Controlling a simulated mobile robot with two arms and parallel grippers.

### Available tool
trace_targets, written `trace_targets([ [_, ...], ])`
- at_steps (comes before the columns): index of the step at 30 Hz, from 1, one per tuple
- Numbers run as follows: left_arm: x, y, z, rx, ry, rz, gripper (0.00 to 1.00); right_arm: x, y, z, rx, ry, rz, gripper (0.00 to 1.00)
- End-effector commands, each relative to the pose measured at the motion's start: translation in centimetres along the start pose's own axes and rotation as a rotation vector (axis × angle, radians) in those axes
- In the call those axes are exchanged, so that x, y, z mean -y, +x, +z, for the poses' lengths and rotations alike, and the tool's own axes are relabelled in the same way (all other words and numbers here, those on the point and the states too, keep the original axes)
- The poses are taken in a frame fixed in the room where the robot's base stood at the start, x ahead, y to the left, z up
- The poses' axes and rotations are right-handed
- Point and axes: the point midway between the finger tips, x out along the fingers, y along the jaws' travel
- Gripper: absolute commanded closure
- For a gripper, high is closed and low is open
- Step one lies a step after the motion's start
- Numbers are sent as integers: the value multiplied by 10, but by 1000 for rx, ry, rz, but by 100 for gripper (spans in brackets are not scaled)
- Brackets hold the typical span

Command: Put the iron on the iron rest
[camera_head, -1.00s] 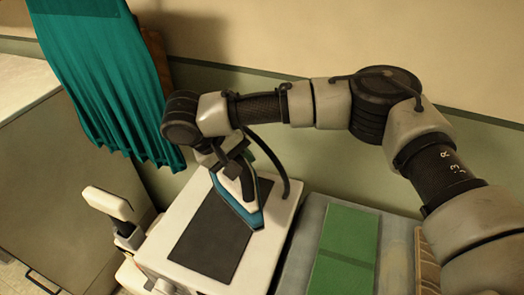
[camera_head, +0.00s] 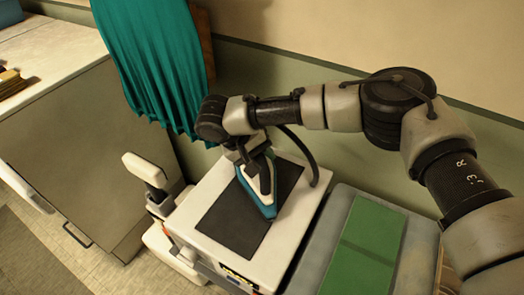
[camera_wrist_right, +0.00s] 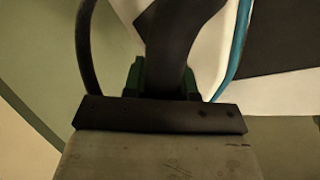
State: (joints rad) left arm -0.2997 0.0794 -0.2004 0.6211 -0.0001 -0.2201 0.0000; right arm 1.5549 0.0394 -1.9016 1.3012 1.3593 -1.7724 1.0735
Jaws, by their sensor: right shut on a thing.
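The iron (camera_head: 265,196) is white and blue with a dark handle. It is at the dark pad (camera_head: 226,222) on top of the white box-shaped station, which looks like the iron rest (camera_head: 208,189). My right gripper (camera_head: 254,158) is shut on the iron's handle from above. In the right wrist view, the dark handle (camera_wrist_right: 178,35) runs between the jaws, with the iron's white body and blue edge (camera_wrist_right: 238,45) beyond. I cannot tell whether the sole touches the pad. My left gripper is not in view.
A board with a green mat (camera_head: 370,238) lies right of the station. A teal cloth (camera_head: 150,60) hangs behind it. A white-headed device (camera_head: 146,170) stands at its left. A counter (camera_head: 60,75) with a brown stack (camera_head: 10,82) is far left.

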Motion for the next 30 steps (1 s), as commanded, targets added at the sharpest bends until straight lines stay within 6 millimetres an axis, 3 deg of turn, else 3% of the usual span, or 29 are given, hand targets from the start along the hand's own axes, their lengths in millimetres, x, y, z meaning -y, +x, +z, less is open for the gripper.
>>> trace_targets([
  [4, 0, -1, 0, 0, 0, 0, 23, 0, 0, -1, -2, 2, 0, 100],
  [5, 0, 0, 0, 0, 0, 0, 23, 1, 2, 0, -1, 0, 0, 70],
  [9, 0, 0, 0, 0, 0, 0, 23, 1, 2, 0, -1, 0, 0, 49],
  [20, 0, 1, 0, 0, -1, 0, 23, 0, -2, 0, -1, 0, 0, 48],
  [23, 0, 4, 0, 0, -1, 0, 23, 1, -14, 0, -2, 0, -1, 48],
  [30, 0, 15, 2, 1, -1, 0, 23, 2, -65, 0, -3, -1, -2, 48],
])
